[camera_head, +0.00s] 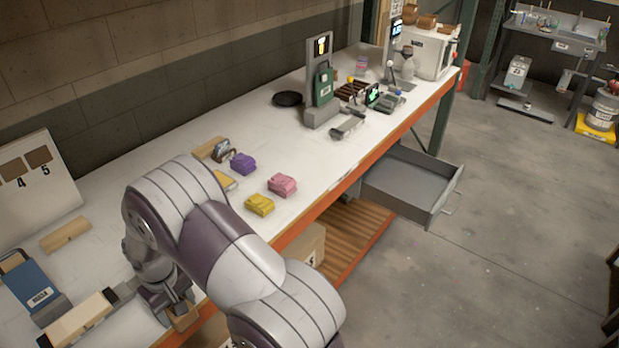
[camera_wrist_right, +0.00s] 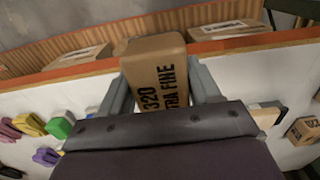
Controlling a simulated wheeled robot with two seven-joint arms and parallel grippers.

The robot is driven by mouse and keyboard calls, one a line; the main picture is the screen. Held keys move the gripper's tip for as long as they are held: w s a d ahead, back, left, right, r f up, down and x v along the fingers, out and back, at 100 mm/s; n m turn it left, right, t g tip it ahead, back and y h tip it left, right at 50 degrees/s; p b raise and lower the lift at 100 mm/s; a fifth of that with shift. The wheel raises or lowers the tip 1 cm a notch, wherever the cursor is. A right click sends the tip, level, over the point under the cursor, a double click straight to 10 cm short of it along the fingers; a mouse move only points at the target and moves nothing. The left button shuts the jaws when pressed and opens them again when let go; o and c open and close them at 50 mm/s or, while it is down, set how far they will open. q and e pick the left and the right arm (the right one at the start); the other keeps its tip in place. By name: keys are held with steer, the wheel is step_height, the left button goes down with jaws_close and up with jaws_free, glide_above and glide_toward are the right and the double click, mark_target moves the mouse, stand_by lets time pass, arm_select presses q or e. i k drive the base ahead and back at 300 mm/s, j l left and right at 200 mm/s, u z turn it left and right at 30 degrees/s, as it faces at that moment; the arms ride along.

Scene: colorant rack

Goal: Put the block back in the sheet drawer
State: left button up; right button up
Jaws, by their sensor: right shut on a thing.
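My right gripper (camera_wrist_right: 163,88) is shut on a tan block (camera_wrist_right: 157,72) printed "320" and "extra fine", with a finger on each side of it. In the head view my right gripper (camera_head: 172,300) is low at the left, near the bench's front edge, and the tan block (camera_head: 184,318) shows partly below it. A grey drawer (camera_head: 408,188) stands pulled open under the bench, farther right. Its visible floor looks empty. Whether it is the sheet drawer cannot be read. My left gripper is not in view.
The white bench (camera_head: 330,165) holds folded yellow (camera_head: 259,204), pink (camera_head: 282,184) and purple (camera_head: 243,163) cloths. A blue box-like item (camera_head: 35,285) stands at the left. A slatted wooden shelf (camera_head: 355,245) with a cardboard box (camera_head: 306,243) lies below. The floor right of the drawer is clear.

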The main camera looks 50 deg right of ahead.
mark_target(400, 184)
steer(key=l+z, duration=0.15)
steer(key=l, duration=0.35)
steer(key=l+z, duration=0.15)
steer(key=l, duration=0.4)
steer(key=i+l+z, duration=0.15)
steer(key=l, duration=0.35)
steer(key=l+z, duration=0.15)
steer(key=l, duration=0.35)
steer(key=i+l+z, duration=0.15)
steer(key=l, duration=0.35)
